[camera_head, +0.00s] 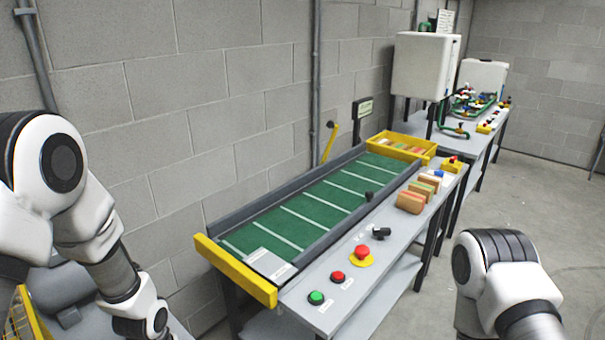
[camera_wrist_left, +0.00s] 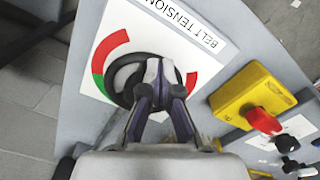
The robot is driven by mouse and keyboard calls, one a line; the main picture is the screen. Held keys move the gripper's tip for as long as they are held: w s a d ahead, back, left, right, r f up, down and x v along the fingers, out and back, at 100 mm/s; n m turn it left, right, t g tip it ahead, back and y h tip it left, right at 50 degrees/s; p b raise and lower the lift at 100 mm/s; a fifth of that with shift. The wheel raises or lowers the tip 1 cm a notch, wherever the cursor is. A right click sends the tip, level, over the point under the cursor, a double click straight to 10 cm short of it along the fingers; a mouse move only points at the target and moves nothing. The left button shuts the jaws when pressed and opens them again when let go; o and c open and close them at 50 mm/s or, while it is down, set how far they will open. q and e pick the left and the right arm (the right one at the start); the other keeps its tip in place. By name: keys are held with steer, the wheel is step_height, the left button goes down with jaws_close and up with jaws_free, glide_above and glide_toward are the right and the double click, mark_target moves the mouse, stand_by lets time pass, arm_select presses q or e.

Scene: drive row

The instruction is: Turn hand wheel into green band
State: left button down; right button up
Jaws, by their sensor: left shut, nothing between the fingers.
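In the left wrist view, the black hand wheel (camera_wrist_left: 125,74) sits on a white BELT TENSION plate (camera_wrist_left: 150,20). A green band (camera_wrist_left: 98,84) shows at the left of the wheel, beside a red band (camera_wrist_left: 111,47). Another red band (camera_wrist_left: 191,83) is at the right. My left gripper (camera_wrist_left: 162,80) is shut and empty, its fingertips in front of the wheel and covering its right part. I cannot tell whether they touch it. The wheel's pointer cannot be made out. The head view shows neither gripper, only my arms.
A yellow box (camera_wrist_left: 240,95) with a red knob (camera_wrist_left: 263,121) is right of the plate. The head view has a green conveyor belt (camera_head: 320,205) with a yellow end bar (camera_head: 235,272), a green button (camera_head: 316,298), red buttons (camera_head: 362,251) and boxes (camera_head: 410,201). Floor at right is clear.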

arm_select(q)
step_height(320, 180, up, 6)
steer(key=p, duration=0.4)
steer(key=shift+d+r+p, duration=0.1)
steer(key=shift+r+p, duration=0.05)
steer(key=shift+p, duration=0.2)
